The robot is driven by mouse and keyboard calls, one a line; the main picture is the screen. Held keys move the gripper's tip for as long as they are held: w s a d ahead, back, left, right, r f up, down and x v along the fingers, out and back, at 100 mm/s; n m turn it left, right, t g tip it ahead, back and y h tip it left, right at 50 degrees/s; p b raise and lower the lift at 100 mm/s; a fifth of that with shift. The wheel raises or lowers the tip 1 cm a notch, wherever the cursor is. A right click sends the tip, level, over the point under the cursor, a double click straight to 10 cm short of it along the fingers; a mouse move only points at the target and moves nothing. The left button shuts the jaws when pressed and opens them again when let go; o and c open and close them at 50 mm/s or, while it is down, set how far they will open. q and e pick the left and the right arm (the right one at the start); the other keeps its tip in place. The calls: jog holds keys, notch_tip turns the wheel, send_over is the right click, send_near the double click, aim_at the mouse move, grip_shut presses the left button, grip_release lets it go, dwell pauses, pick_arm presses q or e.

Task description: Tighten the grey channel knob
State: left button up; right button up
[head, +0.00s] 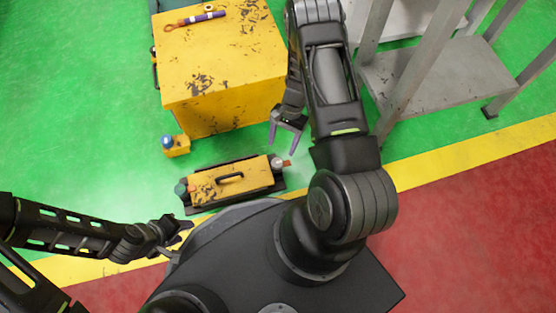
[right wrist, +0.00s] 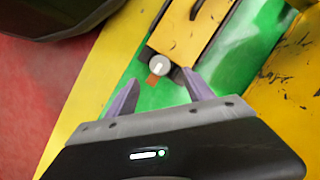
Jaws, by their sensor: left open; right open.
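The grey knob (head: 277,162) sits at the right end of a low yellow unit (head: 215,187) with a black handle and dark base. In the right wrist view the grey knob (right wrist: 159,66) has a white mark, with a small orange-brown tab beside it. My right gripper (head: 281,141) is open and empty, apart from the knob. In its wrist view the fingertips (right wrist: 158,87) stand to either side, just short of the knob. A green knob (head: 181,188) is at the unit's left end. My left gripper (head: 180,238) is open and empty near my base.
A large yellow cabinet (head: 220,70) with a purple-handled tool (head: 200,18) on top stands behind. A small yellow box with a blue button (head: 176,147) sits on the green floor. A grey metal rack (head: 420,80) stands at the right.

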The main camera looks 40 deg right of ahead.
aim_at(277, 162)
jog(key=b+x, duration=0.3)
jog(key=x, duration=0.5)
jog(key=shift+d, duration=0.1)
jog(key=shift+c, duration=0.3)
grip_shut()
dwell(0.4)
